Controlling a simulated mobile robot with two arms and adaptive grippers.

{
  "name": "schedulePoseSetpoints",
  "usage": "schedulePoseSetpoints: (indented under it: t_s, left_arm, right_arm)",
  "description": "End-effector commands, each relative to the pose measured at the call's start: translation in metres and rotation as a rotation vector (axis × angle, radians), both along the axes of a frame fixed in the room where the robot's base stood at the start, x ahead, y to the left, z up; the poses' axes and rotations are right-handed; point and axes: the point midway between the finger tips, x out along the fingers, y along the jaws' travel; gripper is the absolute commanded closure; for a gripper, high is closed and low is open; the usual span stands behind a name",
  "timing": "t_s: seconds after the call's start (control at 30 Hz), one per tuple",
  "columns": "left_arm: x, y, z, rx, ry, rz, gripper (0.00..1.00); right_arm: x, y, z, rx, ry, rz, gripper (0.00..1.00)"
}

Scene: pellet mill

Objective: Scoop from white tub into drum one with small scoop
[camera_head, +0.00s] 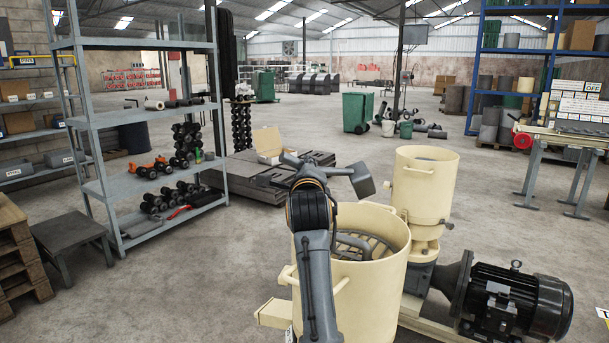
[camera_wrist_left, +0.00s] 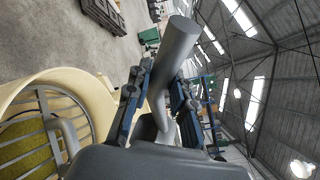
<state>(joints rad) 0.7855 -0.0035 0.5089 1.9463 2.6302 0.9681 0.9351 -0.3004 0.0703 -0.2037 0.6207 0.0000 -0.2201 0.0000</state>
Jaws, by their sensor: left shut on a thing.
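My left gripper (camera_head: 332,170) is raised above the rim of the near cream drum (camera_head: 365,290). It is shut on a grey scoop (camera_head: 363,181), which juts out to the right, over the drum's far side. No white tub shows close by. My right gripper is out of view.
A black motor (camera_head: 515,300) sits at the right of the drums. A metal shelf rack (camera_head: 145,115) and a low dark table (camera_head: 72,235) stand at left. Open concrete floor lies between.

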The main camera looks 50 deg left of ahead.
Motion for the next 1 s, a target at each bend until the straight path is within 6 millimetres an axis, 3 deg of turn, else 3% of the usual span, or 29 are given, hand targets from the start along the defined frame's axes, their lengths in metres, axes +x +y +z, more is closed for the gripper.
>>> schedulePoseSetpoints:
  t_s: [0.27,0.6,1.0]
  left_arm:
    - [0.019,-0.018,0.005,0.188,0.205,-0.001,1.00]
    - [0.045,-0.041,0.028,0.345,0.375,-0.001,1.00]
    - [0.078,-0.070,0.041,0.529,0.583,0.000,1.00]
  right_arm:
    - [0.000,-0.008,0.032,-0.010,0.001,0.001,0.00]
    - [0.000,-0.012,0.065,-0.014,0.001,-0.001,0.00]
    - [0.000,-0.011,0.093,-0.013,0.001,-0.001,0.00]
